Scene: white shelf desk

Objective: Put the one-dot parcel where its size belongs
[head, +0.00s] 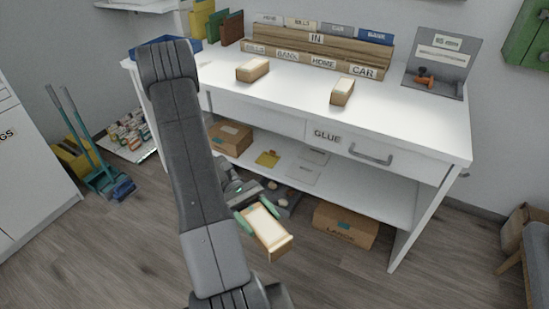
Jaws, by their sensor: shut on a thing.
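My gripper (260,215), with green fingers, is shut on a pale-topped parcel with brown sides (268,233). It holds the parcel in front of the desk, below the height of the desk top. Two similar parcels lie on the white desk top: one at the left (253,69) and one farther right (342,91). I cannot make out dots on any parcel. A cardboard box marked LARGE (345,229) stands low under the desk at the right. Another cardboard box (230,138) stands on the lower shelf at the left; its marking is unreadable.
The white desk (420,125) has a drawer marked GLUE (327,134) and a lower shelf (375,190) with flat items. A wooden sorter (318,50) stands at the desk's back. The front floor is partly clear.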

